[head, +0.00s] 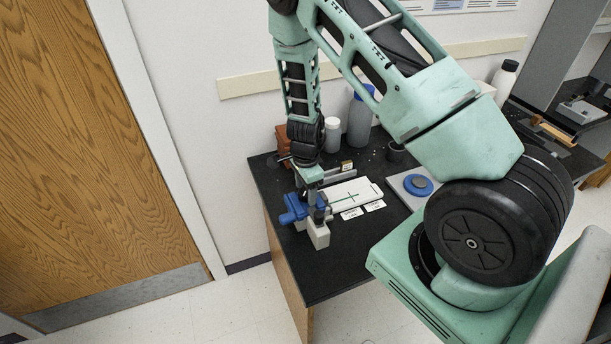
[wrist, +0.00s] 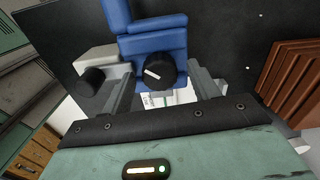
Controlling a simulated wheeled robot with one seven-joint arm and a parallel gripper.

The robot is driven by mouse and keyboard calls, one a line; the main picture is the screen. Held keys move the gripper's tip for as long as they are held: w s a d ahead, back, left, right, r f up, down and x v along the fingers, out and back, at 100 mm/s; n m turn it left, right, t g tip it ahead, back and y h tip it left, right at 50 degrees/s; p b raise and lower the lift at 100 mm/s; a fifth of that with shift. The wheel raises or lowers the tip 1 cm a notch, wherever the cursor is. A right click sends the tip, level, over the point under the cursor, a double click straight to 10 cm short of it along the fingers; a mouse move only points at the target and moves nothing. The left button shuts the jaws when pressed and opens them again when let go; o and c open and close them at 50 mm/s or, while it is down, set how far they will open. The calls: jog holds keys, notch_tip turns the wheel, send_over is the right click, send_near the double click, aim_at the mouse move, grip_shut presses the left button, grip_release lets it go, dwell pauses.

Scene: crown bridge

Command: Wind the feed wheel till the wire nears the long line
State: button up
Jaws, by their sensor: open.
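My gripper (wrist: 163,84) is open, with its two fingers on either side of a black knob (wrist: 158,68) that has a white pointer mark. This knob sits on a blue block (wrist: 152,40); I cannot tell whether either finger touches it. In the head view my gripper (head: 314,203) points down at the blue block (head: 292,210) near the table's left end. A white plate (head: 366,187) with dark green lines, one long, lies just right of it. The wire cannot be made out separately from these lines.
A pale block (head: 318,236) stands at the near side, with a second black knob (wrist: 90,80) beside it. A blue disc (head: 418,184) lies on a pale plate to the right. Bottles (head: 360,120) stand behind. The black table's (head: 345,265) front strip is clear.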

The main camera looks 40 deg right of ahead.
aim_at(306, 191)
notch_tip(306, 191, up, 17)
jog(key=shift+b, duration=0.3)
dwell(0.9)
